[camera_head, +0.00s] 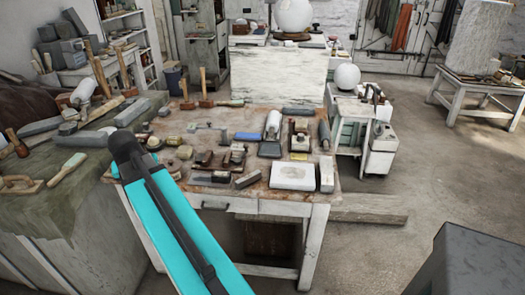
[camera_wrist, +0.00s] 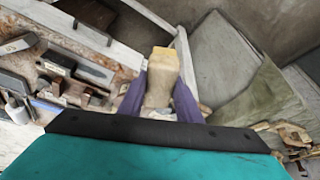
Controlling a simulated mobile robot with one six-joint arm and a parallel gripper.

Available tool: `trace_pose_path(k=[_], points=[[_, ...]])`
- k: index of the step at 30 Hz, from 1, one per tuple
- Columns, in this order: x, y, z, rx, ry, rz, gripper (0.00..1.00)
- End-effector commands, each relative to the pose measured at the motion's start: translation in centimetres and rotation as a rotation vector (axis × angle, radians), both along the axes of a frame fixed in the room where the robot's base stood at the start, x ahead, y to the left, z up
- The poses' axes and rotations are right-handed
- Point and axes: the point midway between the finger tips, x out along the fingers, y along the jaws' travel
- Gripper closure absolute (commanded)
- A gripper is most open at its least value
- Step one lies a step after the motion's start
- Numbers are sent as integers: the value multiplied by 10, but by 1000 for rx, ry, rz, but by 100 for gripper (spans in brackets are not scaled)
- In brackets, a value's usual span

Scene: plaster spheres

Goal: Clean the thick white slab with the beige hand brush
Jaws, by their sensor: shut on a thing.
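The thick white slab (camera_head: 293,184) lies flat near the front right of the wooden-topped table, with a faint greyish mark on its top. In the wrist view my gripper (camera_wrist: 160,92) is shut on the beige hand brush (camera_wrist: 158,90), its two dark purple fingers on either side of it. The brush's yellowish end points away from the camera. In the head view my teal arm reaches over the table's left front, and the gripper and brush are mostly hidden by it. The slab is well to the right of my arm.
The table (camera_head: 258,196) is crowded with tools, planes and blocks. A narrow pale block (camera_head: 326,174) stands close to the slab's right. A blue block (camera_head: 248,136) lies behind. At left, a cloth-covered bench (camera_head: 38,215) holds more tools, including a pale green-and-wood brush (camera_head: 67,168).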

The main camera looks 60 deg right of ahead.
Motion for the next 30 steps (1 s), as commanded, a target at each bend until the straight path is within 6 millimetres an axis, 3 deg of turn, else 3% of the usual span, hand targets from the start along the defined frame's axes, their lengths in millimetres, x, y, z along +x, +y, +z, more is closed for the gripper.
trace_pose_path(k=[3, 14, 23, 30], points=[[-14, -44, 1, -1, 1, -120, 87], [-75, -158, 1, -2, 2, -464, 87], [-141, -244, 1, -2, 0, -747, 87], [-205, -304, 0, -2, 1, -971, 87]])
